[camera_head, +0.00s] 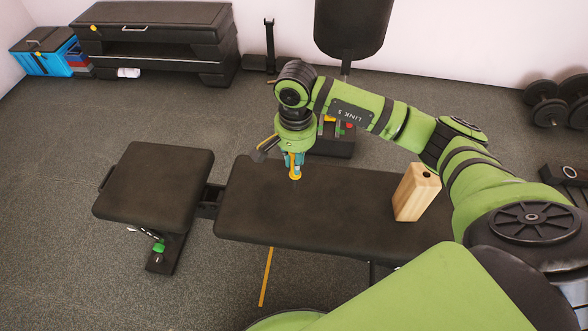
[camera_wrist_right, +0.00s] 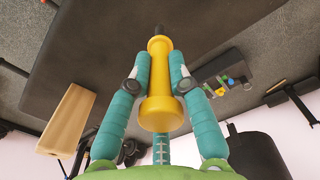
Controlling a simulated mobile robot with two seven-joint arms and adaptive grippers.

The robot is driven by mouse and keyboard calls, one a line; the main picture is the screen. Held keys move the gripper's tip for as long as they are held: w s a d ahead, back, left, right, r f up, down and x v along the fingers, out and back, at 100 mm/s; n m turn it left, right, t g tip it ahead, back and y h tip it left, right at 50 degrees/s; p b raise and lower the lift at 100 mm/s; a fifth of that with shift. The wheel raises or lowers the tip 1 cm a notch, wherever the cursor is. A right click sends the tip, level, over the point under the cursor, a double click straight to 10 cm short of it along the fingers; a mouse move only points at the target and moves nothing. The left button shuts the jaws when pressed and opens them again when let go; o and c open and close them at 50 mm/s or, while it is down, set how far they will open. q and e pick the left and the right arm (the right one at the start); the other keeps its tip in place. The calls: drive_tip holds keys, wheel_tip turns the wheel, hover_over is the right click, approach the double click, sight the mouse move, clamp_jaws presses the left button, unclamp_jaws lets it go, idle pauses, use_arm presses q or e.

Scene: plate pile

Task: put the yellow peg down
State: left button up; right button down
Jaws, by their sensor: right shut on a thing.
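In the right wrist view the peg (camera_wrist_right: 160,85) has a wide flange near the palm and a dark tip pointing at the pad. I cannot tell whether the peg touches the pad. A wooden block (camera_head: 416,193) with a dark hole in its top stands on the pad to the right; the wrist view also shows it (camera_wrist_right: 68,122). My left gripper is not in view.
A separate black seat pad (camera_head: 155,185) lies left of the long pad, across a gap. The pad between peg and block is clear.

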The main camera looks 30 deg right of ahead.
sight(293, 174)
drive_tip(key=shift+a+f, duration=0.2)
wheel_tip(293, 174, down, 3)
drive_tip(key=shift+f, duration=0.45)
drive_tip(key=shift+w, duration=0.1)
drive_tip(key=shift+f+b, duration=0.1)
drive_tip(key=shift+b, duration=0.3)
drive_tip(key=c, duration=1.1)
unclamp_jaws()
drive_tip(key=shift+c, duration=0.2)
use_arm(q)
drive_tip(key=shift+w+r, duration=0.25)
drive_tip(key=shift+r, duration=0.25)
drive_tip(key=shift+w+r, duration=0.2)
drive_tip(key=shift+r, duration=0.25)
